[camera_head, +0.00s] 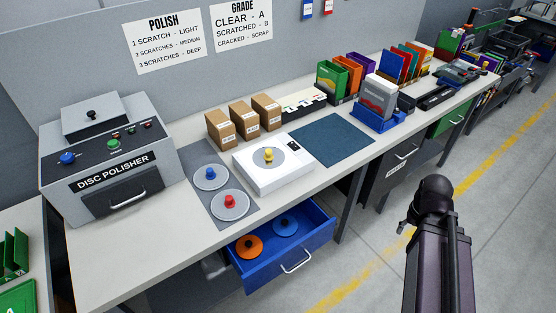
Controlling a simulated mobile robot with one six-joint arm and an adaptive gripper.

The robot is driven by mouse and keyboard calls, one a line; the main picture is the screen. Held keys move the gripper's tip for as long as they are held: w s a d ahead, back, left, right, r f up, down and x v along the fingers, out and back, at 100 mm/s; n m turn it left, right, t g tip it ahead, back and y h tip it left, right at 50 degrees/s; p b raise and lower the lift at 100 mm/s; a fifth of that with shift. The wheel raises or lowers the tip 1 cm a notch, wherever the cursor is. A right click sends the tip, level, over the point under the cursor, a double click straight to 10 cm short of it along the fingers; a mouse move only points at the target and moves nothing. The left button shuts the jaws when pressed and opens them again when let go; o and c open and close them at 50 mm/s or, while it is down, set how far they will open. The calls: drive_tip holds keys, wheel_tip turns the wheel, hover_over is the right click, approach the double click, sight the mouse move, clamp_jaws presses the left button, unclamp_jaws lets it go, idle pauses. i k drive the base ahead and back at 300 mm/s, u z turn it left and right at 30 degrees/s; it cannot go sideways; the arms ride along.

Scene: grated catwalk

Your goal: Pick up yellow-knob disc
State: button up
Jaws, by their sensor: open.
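The yellow-knob disc (268,155) is a flat grey disc with an upright yellow knob in its middle. It lies on top of a white boxy device (292,176) with a small dark display, on the workbench. Nothing covers the disc. A dark part of my arm rises at the lower right, over the floor and well apart from the disc. My gripper's fingers do not show.
A blue-knob disc (211,175) and a red-knob disc (230,202) lie on a grey mat left of the device. Brown boxes (266,112) stand behind it; a blue mat (333,139) lies right. An open blue drawer (318,226) juts out below, holding discs. A disc polisher (110,155) stands left.

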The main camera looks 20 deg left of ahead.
sight(269, 158)
drive_tip(key=z, duration=0.1)
drive_tip(key=k, duration=1.1)
drive_tip(key=u, duration=1.35)
drive_tip(key=i, duration=1)
drive_tip(key=z, duration=0.05)
